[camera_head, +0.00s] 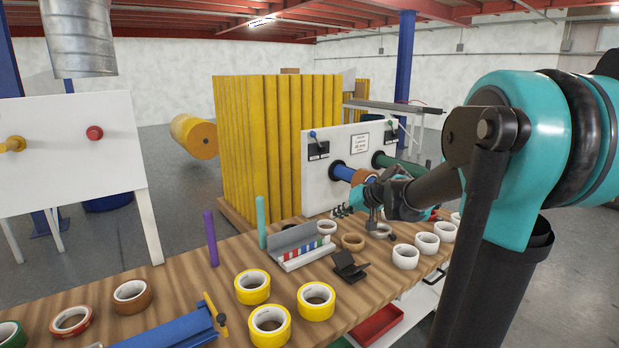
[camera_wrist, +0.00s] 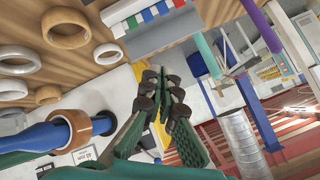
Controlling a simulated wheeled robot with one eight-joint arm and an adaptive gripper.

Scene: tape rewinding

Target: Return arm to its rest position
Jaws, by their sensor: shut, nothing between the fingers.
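My gripper (camera_wrist: 172,98) is shut and empty in the wrist view, its fingertips together. In the head view my gripper (camera_head: 374,212) is at the right, over the table's far side, in front of the white machine panel (camera_head: 322,172). A brown tape roll (camera_head: 363,177) is around the blue spindle (camera_head: 343,173) of that panel, just beside my gripper. The roll also shows in the wrist view (camera_wrist: 80,125), on the blue spindle (camera_wrist: 38,138). A green spindle (camera_head: 385,160) sits to the right, partly behind my arm.
The wooden table (camera_head: 180,275) carries yellow tape rolls (camera_head: 252,287), white rolls (camera_head: 405,256), a grey rack (camera_head: 300,246) and a black stand (camera_head: 349,267). A purple post (camera_head: 211,238) and a teal post (camera_head: 261,222) stand upright. A red tray (camera_head: 377,325) is below the table edge.

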